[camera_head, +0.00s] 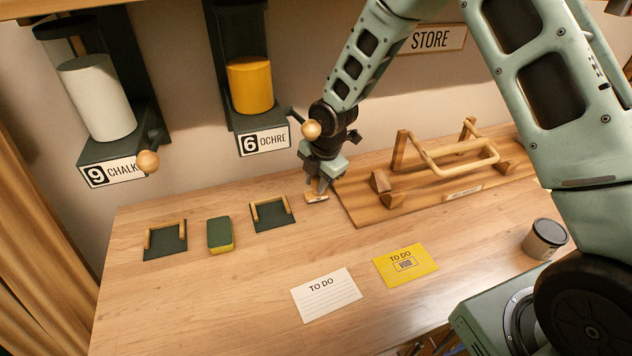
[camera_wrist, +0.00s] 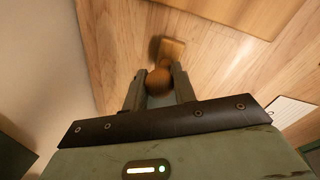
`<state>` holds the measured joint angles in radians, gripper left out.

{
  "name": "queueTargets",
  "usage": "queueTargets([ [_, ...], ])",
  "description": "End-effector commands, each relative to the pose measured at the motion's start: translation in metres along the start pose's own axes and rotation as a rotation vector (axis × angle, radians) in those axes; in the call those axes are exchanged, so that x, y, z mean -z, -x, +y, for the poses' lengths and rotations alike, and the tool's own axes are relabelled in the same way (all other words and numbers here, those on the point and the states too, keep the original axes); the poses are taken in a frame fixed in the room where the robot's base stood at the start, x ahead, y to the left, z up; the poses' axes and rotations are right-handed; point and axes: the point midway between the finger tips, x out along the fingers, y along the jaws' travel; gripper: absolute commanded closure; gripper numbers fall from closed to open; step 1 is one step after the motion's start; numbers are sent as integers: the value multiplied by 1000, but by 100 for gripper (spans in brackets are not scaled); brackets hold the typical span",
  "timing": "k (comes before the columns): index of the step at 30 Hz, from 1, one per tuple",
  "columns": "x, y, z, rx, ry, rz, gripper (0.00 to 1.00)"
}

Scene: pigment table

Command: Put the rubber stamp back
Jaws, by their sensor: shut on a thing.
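The rubber stamp (camera_head: 316,197) has a small wooden base and shows below my gripper (camera_head: 321,183) in the head view, at the back of the table just left of the wooden board. In the wrist view its round brown knob (camera_wrist: 158,82) sits between the two fingers of my gripper (camera_wrist: 160,88), which is shut on it. The stamp's base (camera_wrist: 172,50) points away from the fingers. I cannot tell whether the base touches the table.
Two dark mats with wooden brackets (camera_head: 165,243) (camera_head: 272,214) flank a green and yellow sponge (camera_head: 220,235). A wooden board with a rail stand (camera_head: 455,155) lies right. Chalk (camera_head: 95,100) and ochre (camera_head: 249,85) dispensers hang behind.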

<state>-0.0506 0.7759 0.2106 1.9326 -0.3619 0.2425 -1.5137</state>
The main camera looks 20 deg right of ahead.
Motion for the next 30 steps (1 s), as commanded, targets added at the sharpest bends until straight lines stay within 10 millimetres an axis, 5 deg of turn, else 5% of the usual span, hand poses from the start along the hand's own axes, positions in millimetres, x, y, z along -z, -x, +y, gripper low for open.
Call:
queueTargets([
  [17, -2, -22, -2, 0, 0, -1, 88],
  [18, -2, -22, -2, 0, 0, -1, 70],
  [20, -2, -21, -1, 0, 0, -1, 54],
  [30, -2, -18, -1, -1, 0, -1, 51],
])
